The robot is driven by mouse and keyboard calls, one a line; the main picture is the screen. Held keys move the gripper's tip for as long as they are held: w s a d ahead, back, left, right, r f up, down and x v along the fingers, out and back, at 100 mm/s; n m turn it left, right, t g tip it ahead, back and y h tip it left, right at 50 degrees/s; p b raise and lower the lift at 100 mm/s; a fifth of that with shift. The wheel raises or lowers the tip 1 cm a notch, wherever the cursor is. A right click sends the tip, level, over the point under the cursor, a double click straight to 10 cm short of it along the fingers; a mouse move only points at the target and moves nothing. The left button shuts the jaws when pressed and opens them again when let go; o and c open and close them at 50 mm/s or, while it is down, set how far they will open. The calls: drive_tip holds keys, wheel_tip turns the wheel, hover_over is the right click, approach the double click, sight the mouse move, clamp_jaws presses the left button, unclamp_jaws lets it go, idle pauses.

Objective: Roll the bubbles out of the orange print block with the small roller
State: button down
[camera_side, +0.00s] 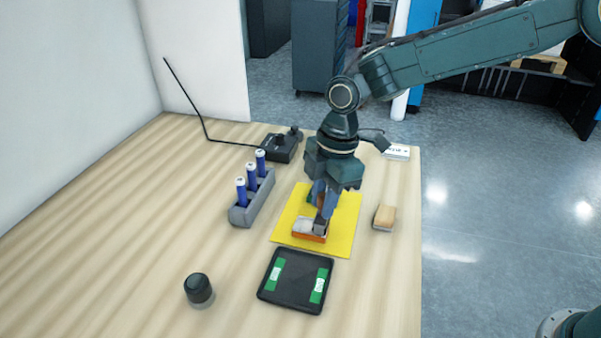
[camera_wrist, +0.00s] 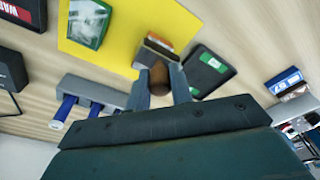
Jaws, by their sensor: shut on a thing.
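The orange print block (camera_side: 304,234) lies on the front part of the yellow mat (camera_side: 345,208), with a pale grey top and orange sides; its orange edge also shows in the wrist view (camera_wrist: 160,43). My gripper (camera_side: 321,205) is above the block, pointing down. In the wrist view my gripper (camera_wrist: 160,86) is shut on the brown rounded handle of the small roller (camera_wrist: 159,75). A grey part of the roller shows low over the block's right side in the side view. I cannot tell whether the roller touches the print.
A black tray (camera_side: 292,301) with green strips lies in front of the mat. A grey rack (camera_side: 240,218) with blue bottles stands left, a wooden-topped block (camera_side: 384,216) right. A black knob-like object (camera_side: 198,288) stands front left. The left table is mostly clear.

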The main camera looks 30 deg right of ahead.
drive_tip(key=shift+f, duration=0.4)
idle(1.0)
drive_tip(key=shift+w+a, duration=0.4)
drive_tip(key=shift+w, duration=0.05)
drive_tip(key=shift+w+a, duration=0.2)
drive_tip(key=shift+w+a, duration=0.4)
drive_tip(key=shift+a, duration=0.05)
idle(0.7)
drive_tip(key=shift+w+a, duration=0.2)
drive_tip(key=shift+w, duration=0.05)
drive_tip(key=shift+w+a, duration=0.3)
drive_tip(key=shift+s+d, duration=0.1)
drive_tip(key=shift+s, duration=0.05)
idle(0.4)
drive_tip(key=shift+s+d, duration=0.2)
drive_tip(key=shift+s+d, duration=0.1)
